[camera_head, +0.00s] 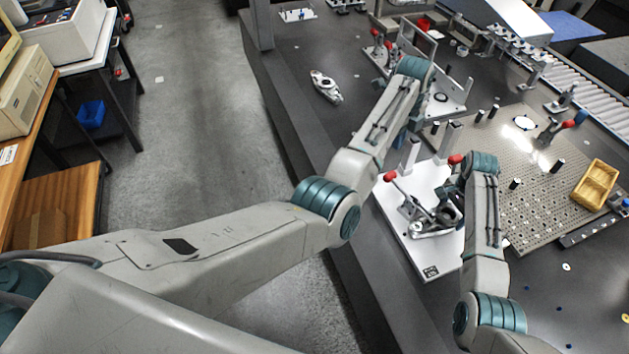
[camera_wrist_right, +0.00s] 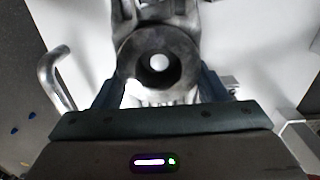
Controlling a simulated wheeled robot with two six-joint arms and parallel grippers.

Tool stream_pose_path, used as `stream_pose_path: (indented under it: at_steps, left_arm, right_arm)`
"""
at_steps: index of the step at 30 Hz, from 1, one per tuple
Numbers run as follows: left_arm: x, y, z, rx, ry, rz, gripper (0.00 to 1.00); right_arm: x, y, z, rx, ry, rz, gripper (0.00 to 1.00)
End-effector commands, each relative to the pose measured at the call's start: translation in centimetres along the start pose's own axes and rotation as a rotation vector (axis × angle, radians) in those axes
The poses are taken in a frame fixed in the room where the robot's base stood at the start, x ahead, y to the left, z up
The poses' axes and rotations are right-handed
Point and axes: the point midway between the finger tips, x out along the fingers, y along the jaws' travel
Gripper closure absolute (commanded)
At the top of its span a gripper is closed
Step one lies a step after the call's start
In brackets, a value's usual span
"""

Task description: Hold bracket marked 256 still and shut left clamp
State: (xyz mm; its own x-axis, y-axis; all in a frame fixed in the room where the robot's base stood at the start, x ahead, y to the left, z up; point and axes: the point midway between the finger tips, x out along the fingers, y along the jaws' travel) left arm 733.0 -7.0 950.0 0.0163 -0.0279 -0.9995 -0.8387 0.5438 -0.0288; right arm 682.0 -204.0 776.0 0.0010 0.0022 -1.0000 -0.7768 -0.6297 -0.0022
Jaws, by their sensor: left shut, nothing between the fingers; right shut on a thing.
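A grey metal bracket (camera_head: 432,226) sits on a white fixture plate (camera_head: 424,255); no number is readable on it. In the right wrist view the bracket (camera_wrist_right: 158,45) shows a round bore between the fingers. My right gripper (camera_head: 452,208) is shut on it, partly hidden by its own wrist. The left clamp (camera_head: 389,176) has a red-tipped handle, raised and leaning up left. A second red handle (camera_head: 455,159) stands near my right wrist. My left gripper (camera_head: 408,140) is shut and empty above the plate's far side; its fingertips are hard to make out.
White uprights (camera_head: 448,137) rise at the plate's far edge. A perforated plate (camera_head: 540,205) with dark pegs lies to the right, with a yellow tray (camera_head: 594,184) on it. Another grey part (camera_head: 325,87) lies on the dark table farther back. The table left of that part is clear.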

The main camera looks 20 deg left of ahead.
Motion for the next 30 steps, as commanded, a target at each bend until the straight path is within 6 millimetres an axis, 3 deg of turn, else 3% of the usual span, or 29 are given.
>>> stream_pose_path:
  at_steps: [16,30]
  left_arm:
    - [8.2,2.8,7.0,-0.378,0.07,-0.163,1.0]
    - [14.2,6.9,13.1,-0.719,0.135,-0.299,1.0]
  right_arm:
    - [0.0,0.1,-0.1,0.0,0.001,0.002,0.74]
    - [0.0,0.1,-0.1,0.0,0.002,0.002,0.74]
